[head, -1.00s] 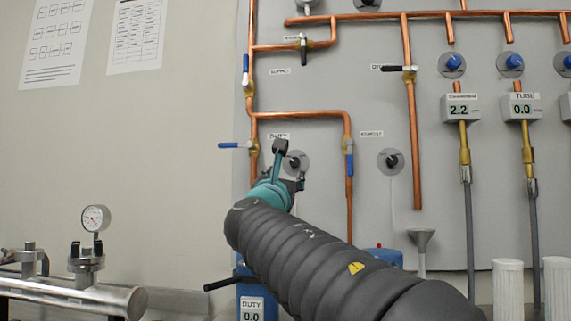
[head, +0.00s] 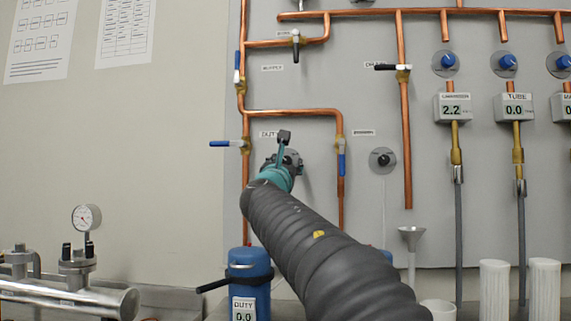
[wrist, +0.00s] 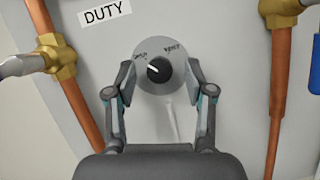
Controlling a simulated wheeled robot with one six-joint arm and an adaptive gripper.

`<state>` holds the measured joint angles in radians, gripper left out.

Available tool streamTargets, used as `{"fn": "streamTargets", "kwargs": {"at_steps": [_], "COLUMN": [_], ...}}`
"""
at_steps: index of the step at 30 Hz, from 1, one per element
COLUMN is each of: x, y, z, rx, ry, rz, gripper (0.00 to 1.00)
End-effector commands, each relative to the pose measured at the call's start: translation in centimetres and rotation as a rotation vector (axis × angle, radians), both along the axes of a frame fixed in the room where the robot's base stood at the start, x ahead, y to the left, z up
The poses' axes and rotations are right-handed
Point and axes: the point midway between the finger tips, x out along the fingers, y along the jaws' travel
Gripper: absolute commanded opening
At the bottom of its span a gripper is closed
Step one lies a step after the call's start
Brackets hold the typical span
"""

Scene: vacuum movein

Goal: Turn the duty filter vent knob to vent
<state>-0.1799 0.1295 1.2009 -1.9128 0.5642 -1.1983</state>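The duty vent knob (wrist: 160,71) is a small black round knob on a grey round plate (wrist: 161,92), below and right of the DUTY label (wrist: 105,15). A white mark on the knob points to the upper left, toward the left of two small words on the plate; the right word looks like "VENT". My gripper (wrist: 159,76) is open, its fingers on either side of the knob with gaps visible. I cannot tell how far its tips are from the panel. In the head view my gripper (head: 285,161) covers the knob, and part of the plate shows beside it.
Copper pipes with a blue-handled valve (head: 226,143) on the left and another blue handle (head: 342,164) on the right flank the knob. A similar knob (head: 383,160) sits farther right. A blue DUTY canister (head: 249,268) stands below.

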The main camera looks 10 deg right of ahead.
Motion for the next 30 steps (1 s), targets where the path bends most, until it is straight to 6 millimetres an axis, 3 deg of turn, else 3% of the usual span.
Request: {"fn": "streamTargets", "kwargs": {"at_steps": [1,6,20,30], "x": [-0.02,-0.02,0.01,0.1], "y": [0.02,0.02,0.14,0.38], "z": [0.0,0.0,0.0,0.15], "rx": [0.0,0.0,0.069,0.321], "ry": [0.0,0.0,-0.022,-0.103], "rz": [0.0,0.0,0.001,0.001], "gripper": [0.44,0.01,0.0,0.0]}}
